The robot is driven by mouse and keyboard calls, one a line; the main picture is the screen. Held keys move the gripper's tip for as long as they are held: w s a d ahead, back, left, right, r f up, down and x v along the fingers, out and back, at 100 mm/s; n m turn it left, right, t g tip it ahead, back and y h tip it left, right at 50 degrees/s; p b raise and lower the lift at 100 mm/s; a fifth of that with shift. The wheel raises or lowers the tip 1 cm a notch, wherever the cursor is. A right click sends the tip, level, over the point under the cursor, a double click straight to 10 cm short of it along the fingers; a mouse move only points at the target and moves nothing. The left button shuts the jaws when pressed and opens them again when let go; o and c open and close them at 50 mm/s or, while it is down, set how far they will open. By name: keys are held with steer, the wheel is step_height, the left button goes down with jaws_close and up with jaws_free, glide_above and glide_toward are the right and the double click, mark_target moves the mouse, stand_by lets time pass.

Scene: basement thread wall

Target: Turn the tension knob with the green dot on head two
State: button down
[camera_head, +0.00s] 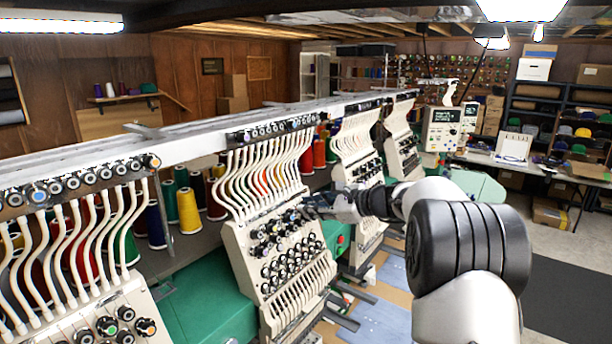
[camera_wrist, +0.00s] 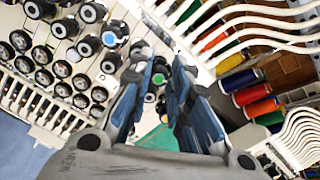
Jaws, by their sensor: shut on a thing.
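The middle sewing head (camera_head: 245,243) is a white panel with rows of black tension knobs, in the head view. My gripper (camera_head: 308,207) reaches it from the right, at the upper right knobs. In the wrist view my gripper (camera_wrist: 162,62) has its two blue-grey fingers close together, shut on a black tension knob that they partly hide. A small pale green dot (camera_wrist: 150,98) shows between the fingers. A knob with a blue dot (camera_wrist: 109,39) and several with white or grey faces are left of the fingers. The green dot cannot be made out in the head view.
White curved thread tubes (camera_head: 262,170) rise above the head. Thread cones, such as a yellow one (camera_head: 189,211), stand behind. Another head (camera_head: 108,315) is at the near left, and further heads (camera_head: 358,150) stand beyond. Open floor lies at the right.

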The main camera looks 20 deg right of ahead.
steer(key=shift+s+a+f+n+b, duration=0.1)
steer(key=shift+a+f+n+b, duration=0.25)
steer(key=shift+f, duration=0.25)
steer(key=shift+d, duration=0.1)
steer(key=c, duration=1.8)
jaws_free()
steer(key=o, duration=0.3)
steer(key=shift+r, duration=0.2)
steer(key=shift+d+r, duration=0.1)
steer(key=shift+d, duration=0.05)
